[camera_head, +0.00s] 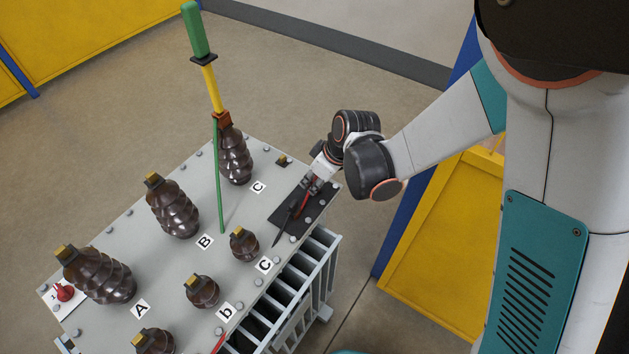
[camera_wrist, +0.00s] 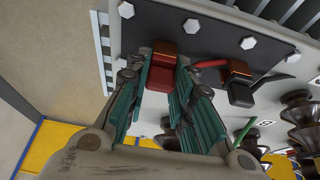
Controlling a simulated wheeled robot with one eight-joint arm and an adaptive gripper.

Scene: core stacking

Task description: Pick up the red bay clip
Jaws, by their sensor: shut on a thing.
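My gripper (camera_head: 309,187) is at the dark mat (camera_head: 318,208) on the right end of the grey cabinet top. In the wrist view the fingers (camera_wrist: 162,67) are shut on a red block-like piece, the bay clip (camera_wrist: 160,78), with one finger on each side. In the head view a red piece (camera_head: 303,206) and a dark pointed piece (camera_head: 283,230) show at the gripper. I cannot tell whether the clip touches the mat.
Ribbed brown insulators (camera_head: 172,208) stand on the grey top (camera_head: 222,268), with letter labels beside them. A green and yellow rod (camera_head: 209,80) rises from the back insulator. A red knob (camera_head: 65,292) is at the left corner. Yellow cabinets (camera_head: 450,250) stand around.

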